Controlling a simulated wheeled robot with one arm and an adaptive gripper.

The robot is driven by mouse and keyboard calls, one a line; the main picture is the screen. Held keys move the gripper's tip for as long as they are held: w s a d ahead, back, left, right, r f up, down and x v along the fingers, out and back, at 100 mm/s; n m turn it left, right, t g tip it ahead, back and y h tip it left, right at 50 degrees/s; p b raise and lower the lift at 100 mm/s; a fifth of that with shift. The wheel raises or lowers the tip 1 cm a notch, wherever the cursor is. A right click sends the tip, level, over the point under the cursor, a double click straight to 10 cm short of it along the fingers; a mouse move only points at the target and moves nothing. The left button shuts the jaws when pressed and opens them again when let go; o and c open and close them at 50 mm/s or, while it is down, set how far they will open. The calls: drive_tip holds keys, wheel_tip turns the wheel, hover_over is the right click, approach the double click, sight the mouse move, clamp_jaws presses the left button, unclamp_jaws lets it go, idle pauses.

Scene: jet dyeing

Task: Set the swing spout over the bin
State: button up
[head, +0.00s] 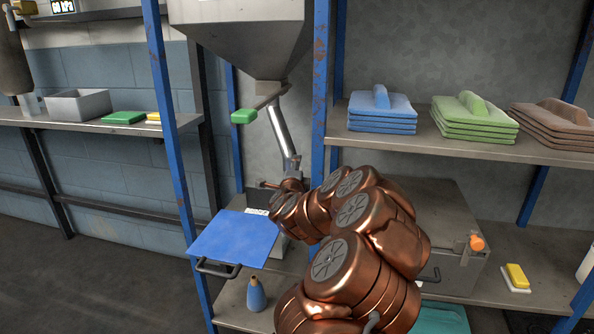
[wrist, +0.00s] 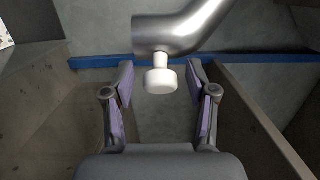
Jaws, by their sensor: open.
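The swing spout is a grey metal tube (head: 280,128) hanging slanted below the hopper in the head view. In the wrist view the spout (wrist: 185,30) bends across the top, with a white knob (wrist: 160,80) under it. My gripper (wrist: 160,84) is open, its two fingers on either side of the knob, with visible gaps to it. I cannot tell for sure which container is the bin.
A hopper (head: 240,35) with a green-handled lever (head: 244,116) is above. A blue panel (head: 233,238) with a black handle juts out in front. A metal box (head: 450,225) with an orange knob stands to the right. Blue posts (head: 318,95) flank the spout.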

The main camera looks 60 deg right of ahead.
clamp_jaws()
idle(0.5)
